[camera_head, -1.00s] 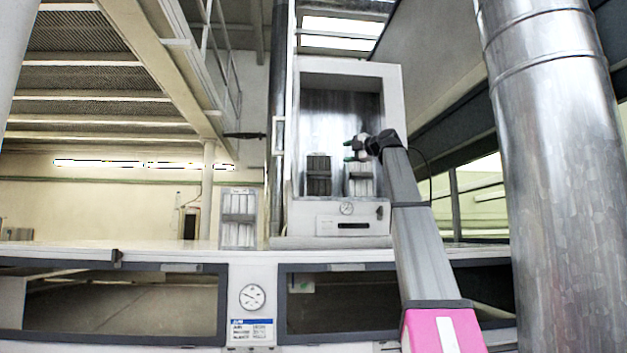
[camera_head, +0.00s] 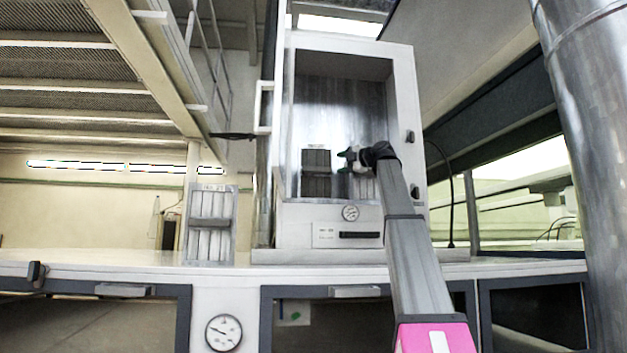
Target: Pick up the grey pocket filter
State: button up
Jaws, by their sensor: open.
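A dark grey pocket filter (camera_head: 316,186) stands upright inside the open cabinet. A lighter grey-white pocket filter (camera_head: 361,190) stands to its right, mostly hidden behind my gripper and arm. A third, light grey pocket filter (camera_head: 210,243) with a grey bar across it stands outside the cabinet at the left, on the white top. My gripper (camera_head: 344,160) is at the cabinet's opening, pointing left, in front of the upper part of the lighter filter. It is open and holds nothing. I cannot tell its distance from the filters.
A large metal duct (camera_head: 592,170) rises at the right.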

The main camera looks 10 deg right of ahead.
aim_at(322, 169)
jog(key=shift+f+x, duration=0.15)
jog(key=shift+x, duration=2.15)
jog(key=shift+f+x, duration=0.15)
jog(key=shift+x, duration=2.15)
jog(key=shift+w+d, duration=0.1)
jog(key=shift+d, duration=0.05)
grip_shut()
